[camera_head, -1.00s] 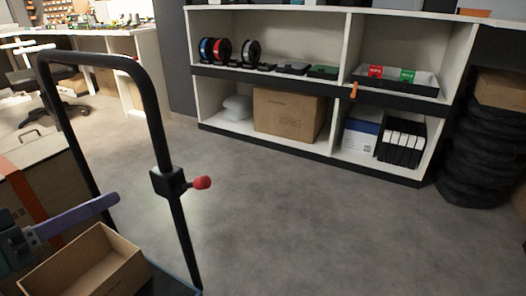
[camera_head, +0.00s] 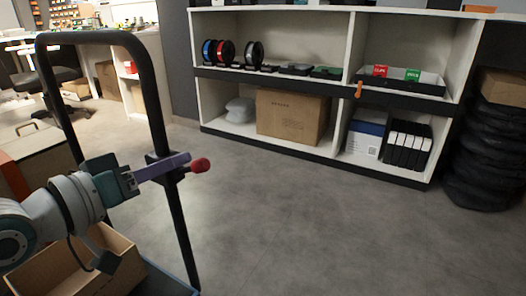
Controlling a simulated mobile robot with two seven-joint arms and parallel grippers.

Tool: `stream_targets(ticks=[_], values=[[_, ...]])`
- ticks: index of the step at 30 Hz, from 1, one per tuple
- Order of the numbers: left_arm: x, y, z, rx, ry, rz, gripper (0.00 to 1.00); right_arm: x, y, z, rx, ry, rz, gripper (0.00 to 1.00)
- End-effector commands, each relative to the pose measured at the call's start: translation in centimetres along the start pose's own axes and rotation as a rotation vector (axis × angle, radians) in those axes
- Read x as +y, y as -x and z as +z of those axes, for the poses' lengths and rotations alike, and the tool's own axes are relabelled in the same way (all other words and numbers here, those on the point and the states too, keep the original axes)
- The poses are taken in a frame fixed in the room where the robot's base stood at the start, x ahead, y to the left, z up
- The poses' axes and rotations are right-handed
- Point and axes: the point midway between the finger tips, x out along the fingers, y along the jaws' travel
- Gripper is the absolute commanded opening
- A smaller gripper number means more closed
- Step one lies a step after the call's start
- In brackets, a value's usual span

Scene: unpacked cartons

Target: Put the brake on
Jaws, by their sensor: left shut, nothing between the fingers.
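The brake shows as a red knob (camera_head: 200,165) on a dark clamp block (camera_head: 160,166) on the right upright of the black cart handle (camera_head: 151,95). My left gripper (camera_head: 186,158) is shut and empty. Its purple fingers reach across the front of the upright, with their tips right beside the red knob. I cannot tell whether they touch it. The fingers partly hide the clamp block. My right gripper is not in view.
An open cardboard box (camera_head: 115,276) sits on the cart bed (camera_head: 165,283) below my left arm. A white shelf unit (camera_head: 347,84) holds spools and cartons. Stacked tires (camera_head: 482,150) stand at the right. The grey floor between is clear.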

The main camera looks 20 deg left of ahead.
Motion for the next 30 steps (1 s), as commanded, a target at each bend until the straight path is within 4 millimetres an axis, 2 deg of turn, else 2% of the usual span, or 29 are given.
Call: stream_targets(ticks=[5,30], values=[[0.0,-0.58,0.6,0.0,0.0,0.0,0.0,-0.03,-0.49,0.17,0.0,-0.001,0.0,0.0],[0.23,-0.65,1.03,0.0,-0.077,-0.012,0.0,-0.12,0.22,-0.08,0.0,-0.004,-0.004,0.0]])
